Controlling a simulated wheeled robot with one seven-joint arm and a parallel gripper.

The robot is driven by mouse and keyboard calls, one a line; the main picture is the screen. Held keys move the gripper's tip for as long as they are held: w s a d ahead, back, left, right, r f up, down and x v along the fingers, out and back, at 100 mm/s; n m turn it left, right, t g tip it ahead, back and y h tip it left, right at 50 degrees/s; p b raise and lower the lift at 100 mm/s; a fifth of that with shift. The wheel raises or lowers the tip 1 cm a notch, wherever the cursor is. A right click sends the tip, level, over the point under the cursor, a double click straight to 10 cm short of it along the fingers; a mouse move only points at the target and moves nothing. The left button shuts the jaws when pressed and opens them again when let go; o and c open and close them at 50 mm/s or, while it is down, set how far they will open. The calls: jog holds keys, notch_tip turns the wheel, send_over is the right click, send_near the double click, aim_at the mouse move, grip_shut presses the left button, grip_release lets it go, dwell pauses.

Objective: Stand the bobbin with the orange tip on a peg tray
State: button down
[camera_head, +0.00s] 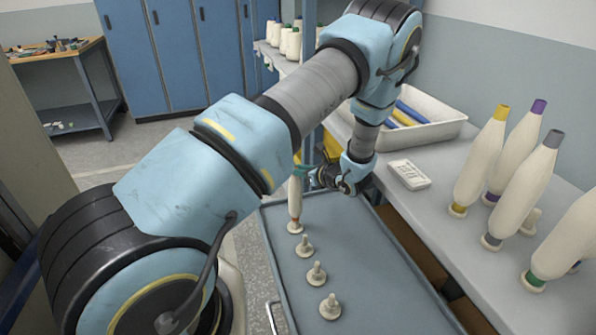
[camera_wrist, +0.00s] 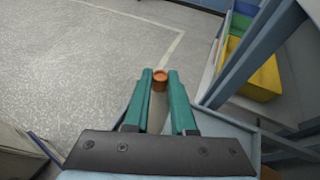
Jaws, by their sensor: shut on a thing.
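The bobbin with the orange tip is a slim, pale bobbin (camera_head: 295,203), upright at the far-left end of the peg row in the head view. Its orange tip (camera_wrist: 160,76) shows between the teal fingers in the wrist view. My gripper (camera_head: 302,171) is shut on its upper part; it also shows in the wrist view (camera_wrist: 160,85). The bobbin's orange base is in line with the bare pegs on the grey-blue peg tray (camera_head: 365,255); whether it is seated on a peg or just above one cannot be told. Several bare pegs (camera_head: 317,272) stand nearer.
On the right-hand bench (camera_head: 420,208), several large cone bobbins (camera_head: 481,165) with yellow, purple and grey tips stand beside a white box (camera_head: 408,174). My arm crosses above the tray's left side.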

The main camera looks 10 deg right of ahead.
jog(key=shift+f+b, duration=0.5)
jog(key=shift+f, duration=0.1)
jog(key=c, duration=1)
grip_release()
